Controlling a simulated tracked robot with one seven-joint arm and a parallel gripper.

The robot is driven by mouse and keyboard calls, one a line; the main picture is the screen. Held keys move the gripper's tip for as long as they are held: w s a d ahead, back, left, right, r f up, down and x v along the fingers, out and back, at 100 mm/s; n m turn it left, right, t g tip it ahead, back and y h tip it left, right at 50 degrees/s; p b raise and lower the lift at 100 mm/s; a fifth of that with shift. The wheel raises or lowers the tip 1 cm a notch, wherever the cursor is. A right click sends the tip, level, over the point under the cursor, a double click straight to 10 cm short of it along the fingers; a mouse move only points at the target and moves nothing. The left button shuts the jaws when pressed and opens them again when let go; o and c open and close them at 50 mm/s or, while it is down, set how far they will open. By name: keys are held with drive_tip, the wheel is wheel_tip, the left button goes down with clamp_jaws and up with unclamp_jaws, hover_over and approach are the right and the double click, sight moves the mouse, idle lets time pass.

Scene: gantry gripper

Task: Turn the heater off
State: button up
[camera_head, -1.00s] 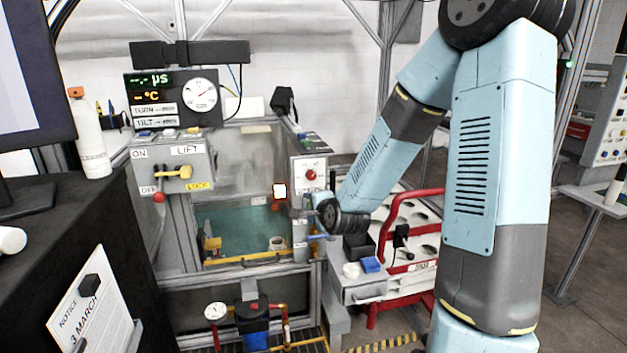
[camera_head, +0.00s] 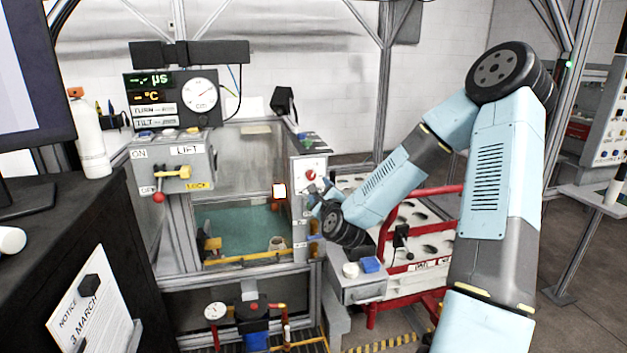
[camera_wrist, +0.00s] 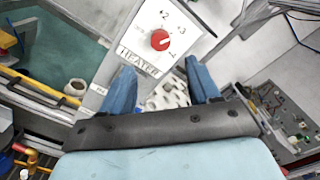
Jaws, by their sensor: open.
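The heater panel (camera_wrist: 148,28) is a white plate marked HEATER with a red round knob (camera_wrist: 160,40) and numbers around it. In the head view the red knob (camera_head: 311,174) sits on the upright white panel at the right edge of the tank. My gripper (camera_wrist: 160,78) has two blue fingers, spread apart and empty, just short of the panel's lower edge in the wrist view. The knob lies beyond the fingertips, roughly between them in the picture, and no finger appears to touch it. In the head view my gripper (camera_head: 318,192) is just below the knob and partly hidden by my wrist.
The water tank (camera_head: 240,228) with a yellow front rail is left of the panel. The LIFT box (camera_head: 172,160) with its lever is further left. A red-railed rack (camera_head: 420,230) and a grey box (camera_head: 360,289) with a blue item are at the lower right.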

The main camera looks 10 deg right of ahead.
sight(312, 177)
drive_tip(key=w, duration=1)
drive_tip(key=c, duration=1)
